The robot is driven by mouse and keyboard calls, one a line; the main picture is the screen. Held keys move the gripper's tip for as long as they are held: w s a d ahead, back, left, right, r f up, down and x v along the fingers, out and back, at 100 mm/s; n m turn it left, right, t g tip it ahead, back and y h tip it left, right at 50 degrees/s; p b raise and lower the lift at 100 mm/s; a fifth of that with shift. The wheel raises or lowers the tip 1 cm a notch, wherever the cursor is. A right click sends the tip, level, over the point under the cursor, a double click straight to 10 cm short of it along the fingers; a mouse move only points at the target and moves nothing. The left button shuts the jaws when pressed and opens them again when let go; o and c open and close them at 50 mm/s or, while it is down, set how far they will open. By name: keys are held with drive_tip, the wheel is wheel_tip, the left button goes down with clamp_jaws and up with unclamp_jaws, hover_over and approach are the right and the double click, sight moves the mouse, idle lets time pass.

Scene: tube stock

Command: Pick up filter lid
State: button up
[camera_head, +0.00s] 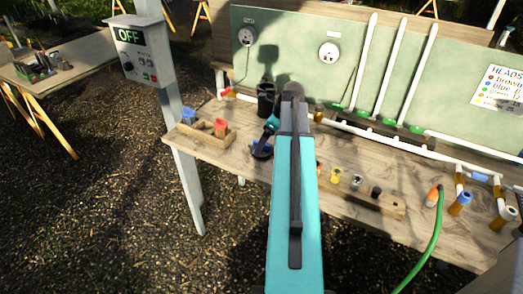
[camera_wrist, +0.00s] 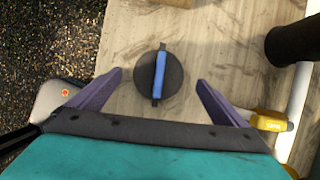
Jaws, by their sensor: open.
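The filter lid (camera_wrist: 172,82) is a dark round disc with a straight blue grip bar across its top. In the wrist view it lies flat on the wooden table (camera_wrist: 215,40), near the picture's middle. My gripper (camera_wrist: 160,78) is open and empty, with one purple finger to the left of the lid and one to the right. The bar runs up and down the picture, between the fingers. Both fingers look apart from the lid; their height above it is hard to tell.
A black cylinder (camera_wrist: 292,44) stands right of the lid by a white pipe (camera_wrist: 298,98) with a yellow fitting (camera_wrist: 268,122). A wooden block (camera_head: 196,138) with coloured pieces is left of my arm; a wooden rail (camera_head: 390,205) with small fittings is right.

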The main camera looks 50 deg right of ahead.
drive_tip(key=shift+p+x, duration=0.7)
drive_tip(key=shift+x, duration=1.5)
drive_tip(key=shift+a, duration=0.15)
drive_tip(key=shift+c, duration=0.5)
drive_tip(key=c, duration=1.1)
